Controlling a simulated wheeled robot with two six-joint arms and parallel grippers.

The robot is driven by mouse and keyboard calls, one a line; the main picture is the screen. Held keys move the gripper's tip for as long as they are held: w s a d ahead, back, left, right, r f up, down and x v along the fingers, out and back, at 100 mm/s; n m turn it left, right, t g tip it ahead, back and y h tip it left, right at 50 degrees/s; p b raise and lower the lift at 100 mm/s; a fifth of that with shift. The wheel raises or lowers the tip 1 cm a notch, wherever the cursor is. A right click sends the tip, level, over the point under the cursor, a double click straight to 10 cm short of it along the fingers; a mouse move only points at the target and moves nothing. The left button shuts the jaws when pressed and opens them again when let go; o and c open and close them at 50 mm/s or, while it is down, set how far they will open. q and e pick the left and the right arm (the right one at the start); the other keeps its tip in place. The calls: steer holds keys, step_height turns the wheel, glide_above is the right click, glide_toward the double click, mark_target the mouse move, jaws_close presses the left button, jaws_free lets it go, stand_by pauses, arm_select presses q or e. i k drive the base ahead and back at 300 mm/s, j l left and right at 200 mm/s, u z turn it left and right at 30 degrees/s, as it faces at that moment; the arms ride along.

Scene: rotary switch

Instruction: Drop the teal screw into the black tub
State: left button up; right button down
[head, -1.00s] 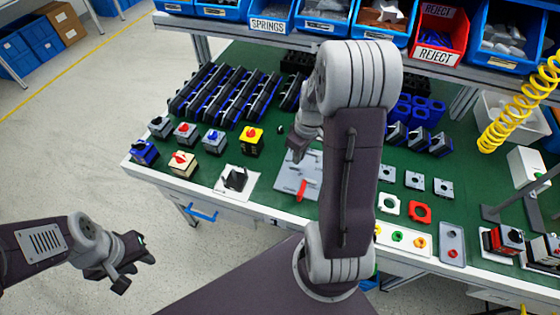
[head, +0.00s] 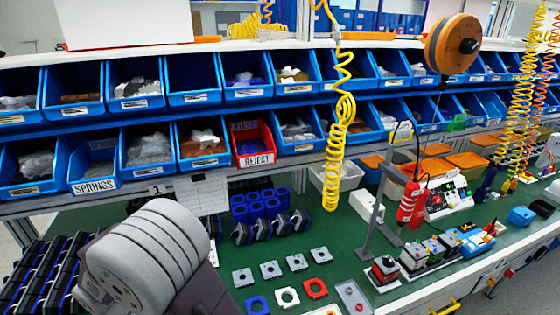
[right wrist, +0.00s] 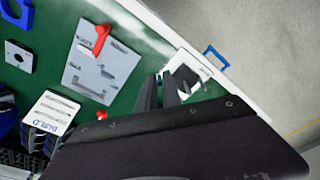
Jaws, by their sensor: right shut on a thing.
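In the right wrist view, my right gripper (right wrist: 172,88) has its dark fingers close together over the green bench, near a white plate with a black switch (right wrist: 190,74). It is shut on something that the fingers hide. I cannot make out the teal screw in either current view. I cannot pick out a black tub either. In the head view, my right arm fills the lower left and its gripper is hidden. My left gripper is out of view.
A grey plate with a red handle (right wrist: 95,60) lies on the bench. Blue bins and a red REJECT bin (head: 253,143) line the rack behind. A yellow coiled hose (head: 340,125) hangs over a white bin (head: 343,178). A red tool (head: 411,205) hangs farther right.

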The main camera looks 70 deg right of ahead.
mark_target(541, 211)
steer(key=k+l+z, duration=0.2)
steer(key=k+l, duration=0.55)
steer(key=k+l+z, duration=0.2)
steer(key=k+l, duration=0.55)
steer(key=k+l+z, duration=0.15)
steer(key=l, duration=0.5)
steer(key=k+l+z, duration=0.1)
steer(key=k+l, duration=0.15)
steer(key=l, duration=0.4)
steer(key=k+l+z, duration=0.15)
steer(key=l, duration=0.5)
steer(key=k+l+z, duration=0.1)
steer(key=l, duration=0.55)
steer(key=k+l+z, duration=0.15)
steer(key=l, duration=0.55)
steer(key=k+l+z, duration=0.1)
steer(key=l, duration=0.9)
steer(key=i+l, duration=0.15)
steer(key=l+z, duration=0.05)
steer(key=l, duration=0.05)
